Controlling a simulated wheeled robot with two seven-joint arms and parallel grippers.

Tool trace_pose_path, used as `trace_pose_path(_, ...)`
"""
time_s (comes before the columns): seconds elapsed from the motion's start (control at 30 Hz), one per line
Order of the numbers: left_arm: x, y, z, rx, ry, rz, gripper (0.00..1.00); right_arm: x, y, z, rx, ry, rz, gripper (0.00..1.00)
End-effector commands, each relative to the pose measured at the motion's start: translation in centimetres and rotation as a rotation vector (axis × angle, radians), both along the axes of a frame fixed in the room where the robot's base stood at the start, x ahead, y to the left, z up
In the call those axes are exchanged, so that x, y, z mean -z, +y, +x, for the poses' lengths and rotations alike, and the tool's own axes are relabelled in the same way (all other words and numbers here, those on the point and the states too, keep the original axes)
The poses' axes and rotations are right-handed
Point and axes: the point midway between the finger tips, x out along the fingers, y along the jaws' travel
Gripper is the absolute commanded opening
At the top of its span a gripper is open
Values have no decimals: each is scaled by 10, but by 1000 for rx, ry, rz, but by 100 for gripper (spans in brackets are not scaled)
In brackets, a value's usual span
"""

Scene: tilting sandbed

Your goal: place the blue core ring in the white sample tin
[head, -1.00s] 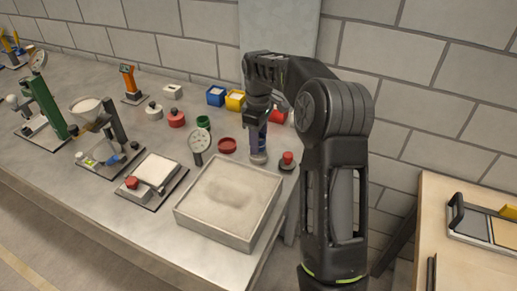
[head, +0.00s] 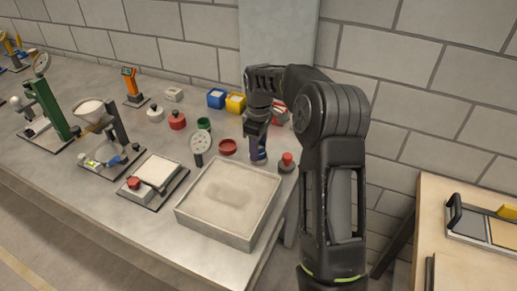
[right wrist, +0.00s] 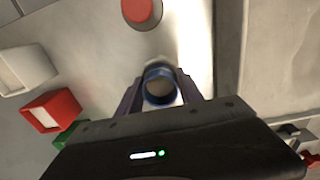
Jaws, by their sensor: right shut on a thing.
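The blue core ring (right wrist: 152,72) is between the two fingers of my right gripper (right wrist: 160,92) in the right wrist view, and the gripper is shut on it. A pale surface shows through its middle. In the head view my right gripper (head: 258,157) points down behind the sandbed, left of a red button; the ring is hard to make out there. A white square open container (right wrist: 25,67), which looks like the white sample tin, is at the left of the right wrist view, apart from the ring. My arm seems to hide it in the head view. My left gripper is not in view.
A red box (right wrist: 50,110) lies beside the white container. The red button (head: 287,160) is close right of the gripper. The sandbed (head: 212,233) stands in front. A red dish (head: 227,146) and a dial gauge (head: 199,142) are left. Blue (head: 216,97) and yellow (head: 236,102) boxes stand behind.

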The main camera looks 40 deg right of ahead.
Motion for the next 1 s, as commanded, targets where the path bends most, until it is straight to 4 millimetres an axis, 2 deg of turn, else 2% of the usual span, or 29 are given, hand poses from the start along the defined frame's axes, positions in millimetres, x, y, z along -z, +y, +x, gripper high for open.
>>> trace_pose_path(0.03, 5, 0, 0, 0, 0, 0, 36, 27, 2, -9, 0, 39, 9, 21)
trace_pose_path(0.13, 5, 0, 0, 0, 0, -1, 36, 27, 1, -10, 1, 39, 8, 21)
trace_pose_path(0.17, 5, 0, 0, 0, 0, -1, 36, 27, 1, -10, 1, 39, 8, 45)
trace_pose_path(0.4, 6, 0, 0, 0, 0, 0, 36, 28, 1, -10, 2, 40, 8, 65)
trace_pose_path(0.73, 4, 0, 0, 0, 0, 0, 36, 24, 2, -10, 1, 41, 10, 65)
trace_pose_path(0.87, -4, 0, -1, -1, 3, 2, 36, 11, 2, -10, 1, 42, 10, 65)
trace_pose_path(1.0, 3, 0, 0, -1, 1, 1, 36, -8, 3, -10, -1, 41, 9, 65)
